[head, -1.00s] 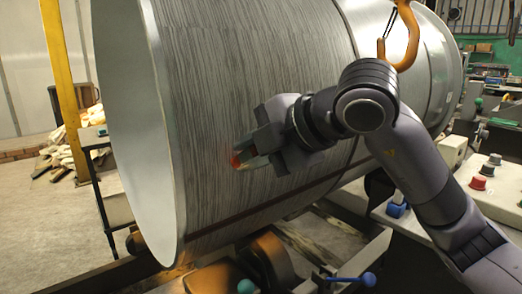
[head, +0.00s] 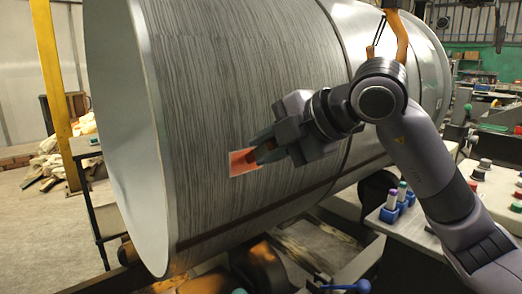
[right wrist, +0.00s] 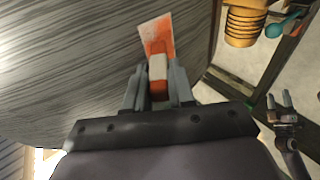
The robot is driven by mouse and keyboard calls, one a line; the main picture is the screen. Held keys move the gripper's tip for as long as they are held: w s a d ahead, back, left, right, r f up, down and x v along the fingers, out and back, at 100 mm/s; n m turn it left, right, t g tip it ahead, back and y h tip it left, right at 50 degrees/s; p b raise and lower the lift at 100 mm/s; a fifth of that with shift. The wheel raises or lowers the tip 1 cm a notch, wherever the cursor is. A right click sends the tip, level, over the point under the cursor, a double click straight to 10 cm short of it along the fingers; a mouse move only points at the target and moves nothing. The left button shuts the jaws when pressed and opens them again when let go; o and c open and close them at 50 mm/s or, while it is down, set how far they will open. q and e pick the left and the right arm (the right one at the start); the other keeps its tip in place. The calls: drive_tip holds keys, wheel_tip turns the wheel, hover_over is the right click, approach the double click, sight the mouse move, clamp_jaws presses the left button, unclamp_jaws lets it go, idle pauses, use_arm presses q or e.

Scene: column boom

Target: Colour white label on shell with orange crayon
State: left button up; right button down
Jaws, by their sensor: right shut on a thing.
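The shell (head: 235,80) is a large grey cylinder with streaked sides, lying across the head view. Its label (head: 238,167) is a small patch, largely orange with white along its lower edge. In the right wrist view the label (right wrist: 153,31) is white at the top and orange below. My right gripper (head: 264,150) is shut on the orange crayon (right wrist: 158,68), which has a pale band. The crayon's tip end overlaps the label's lower part in the wrist view; I cannot tell whether it touches. The gripper hides the label's right side in the head view. My left gripper is out of view.
A roller (head: 262,265) sits below the shell. A yellow post (head: 50,80) and a pile of pale pieces (head: 58,160) are at left.

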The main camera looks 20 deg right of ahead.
drive_tip(key=shift+w+d, duration=0.7)
drive_tip(key=shift+d, duration=1.25)
drive_tip(key=shift+s+a, duration=0.5)
drive_tip(key=shift+a, duration=0.85)
drive_tip(key=shift+s+a, duration=0.5)
drive_tip(key=shift+a, duration=0.9)
drive_tip(key=shift+s+a, duration=0.5)
drive_tip(key=shift+a, duration=0.85)
drive_tip(key=shift+s+b, duration=0.1)
drive_tip(key=shift+b, duration=0.2)
drive_tip(key=shift+s+d+f+b, duration=0.1)
drive_tip(key=shift+s+d+b, duration=0.25)
drive_tip(key=shift+s, duration=0.55)
drive_tip(key=shift+s+d+r+b, duration=0.1)
drive_tip(key=shift+s+d+b, duration=0.25)
drive_tip(key=shift+s, duration=0.6)
drive_tip(key=shift+s+d+f+b, duration=0.1)
drive_tip(key=shift+s+d+b, duration=0.25)
drive_tip(key=shift+s, duration=0.55)
drive_tip(key=shift+s+d+b, duration=0.25)
drive_tip(key=shift+s, duration=0.45)
drive_tip(key=shift+s+d+b, duration=0.25)
drive_tip(key=shift+s, duration=0.45)
